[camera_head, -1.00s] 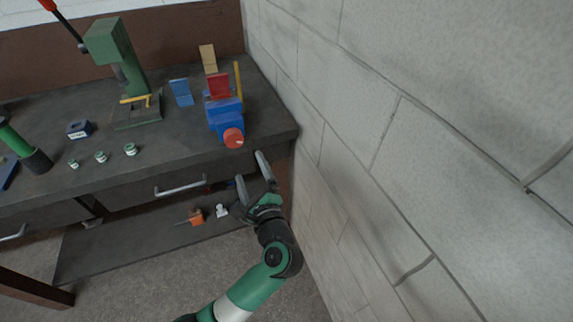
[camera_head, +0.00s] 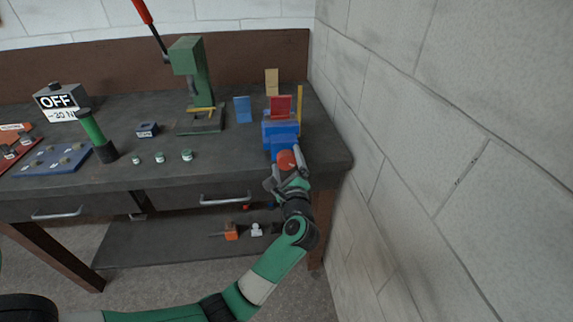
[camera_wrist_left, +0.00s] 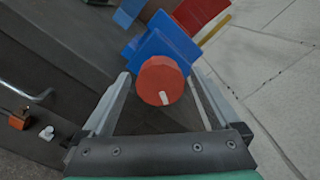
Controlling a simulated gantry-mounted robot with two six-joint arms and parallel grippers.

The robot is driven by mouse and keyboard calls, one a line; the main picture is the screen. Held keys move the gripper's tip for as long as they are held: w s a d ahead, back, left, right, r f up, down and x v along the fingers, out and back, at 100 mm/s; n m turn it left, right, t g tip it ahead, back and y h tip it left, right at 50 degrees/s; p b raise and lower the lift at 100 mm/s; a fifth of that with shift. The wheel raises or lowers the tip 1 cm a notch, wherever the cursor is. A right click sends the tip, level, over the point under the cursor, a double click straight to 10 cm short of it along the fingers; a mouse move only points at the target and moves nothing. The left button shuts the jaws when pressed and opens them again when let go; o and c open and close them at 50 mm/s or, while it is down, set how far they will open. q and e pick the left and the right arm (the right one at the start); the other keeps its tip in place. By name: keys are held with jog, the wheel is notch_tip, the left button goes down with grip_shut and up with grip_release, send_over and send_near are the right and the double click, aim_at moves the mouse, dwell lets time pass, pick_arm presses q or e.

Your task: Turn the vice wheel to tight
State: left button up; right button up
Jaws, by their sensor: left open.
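The blue vice (camera_head: 280,131) stands at the right end of the bench, and it also shows in the left wrist view (camera_wrist_left: 165,45). Its round red wheel (camera_head: 287,160) faces the front edge. In the left wrist view, the wheel (camera_wrist_left: 160,80) has a white mark near its lower rim. My left gripper (camera_head: 286,167) is open at the front of the vice. Its fingers lie on either side of the wheel in the wrist view. I cannot tell whether they touch it. My right gripper is not in view.
A block wall (camera_head: 430,150) rises close on the right. A green press (camera_head: 195,80), a blue block (camera_head: 243,109) and small green-topped jars (camera_head: 187,155) stand left of the vice. A drawer handle (camera_head: 225,199) juts out below the bench top.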

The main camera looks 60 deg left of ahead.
pick_arm(q)
jog(key=c, duration=1.4)
